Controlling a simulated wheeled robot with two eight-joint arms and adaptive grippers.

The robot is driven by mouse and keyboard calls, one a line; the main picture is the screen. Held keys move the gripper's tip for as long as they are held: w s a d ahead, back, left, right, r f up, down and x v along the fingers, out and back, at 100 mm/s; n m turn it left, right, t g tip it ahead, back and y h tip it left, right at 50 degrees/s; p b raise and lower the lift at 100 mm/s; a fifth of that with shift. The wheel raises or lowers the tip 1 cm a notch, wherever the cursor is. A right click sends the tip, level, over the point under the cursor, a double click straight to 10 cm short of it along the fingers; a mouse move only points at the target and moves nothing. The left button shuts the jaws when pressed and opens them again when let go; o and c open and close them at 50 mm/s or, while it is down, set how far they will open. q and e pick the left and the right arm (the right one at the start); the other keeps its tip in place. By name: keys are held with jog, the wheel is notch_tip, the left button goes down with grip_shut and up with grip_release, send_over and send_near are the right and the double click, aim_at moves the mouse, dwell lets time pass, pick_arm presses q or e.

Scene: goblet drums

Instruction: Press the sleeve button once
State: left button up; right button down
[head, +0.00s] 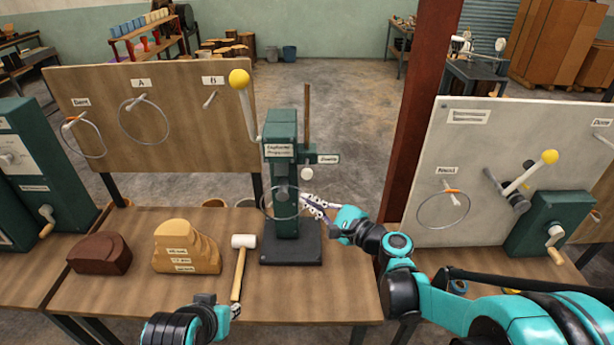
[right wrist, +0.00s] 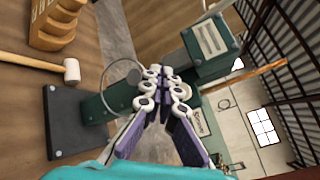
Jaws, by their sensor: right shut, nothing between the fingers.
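The green press (head: 281,170) stands on a dark base on the middle table, with a metal ring around its lower front. A small sign (head: 328,159), apparently reading "Sleeve", sticks out from its right side. A round white button (head: 307,174) sits just below and left of that sign. My right gripper (head: 306,201) is shut and empty, its tips beside the press, below the button. In the right wrist view the closed fingers (right wrist: 160,74) point at the press and cover part of it; I cannot make out contact. My left gripper (head: 236,311) is low over the table's front; its jaws are unclear.
A white-headed mallet (head: 241,262), a tan stepped block (head: 185,248) and a dark brown block (head: 99,254) lie left of the press. A yellow-knobbed lever (head: 243,95) rises at the press's upper left. A red-brown post (head: 419,100) stands behind right.

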aim_at(304, 176)
jog(key=w, duration=0.7)
jog(key=shift+w, duration=0.1)
dwell(1.4)
jog(key=shift+w, duration=0.25)
jog(key=shift+w+b, duration=0.4)
jog(key=shift+w, duration=0.5)
dwell(0.9)
jog(key=shift+s, duration=1.35)
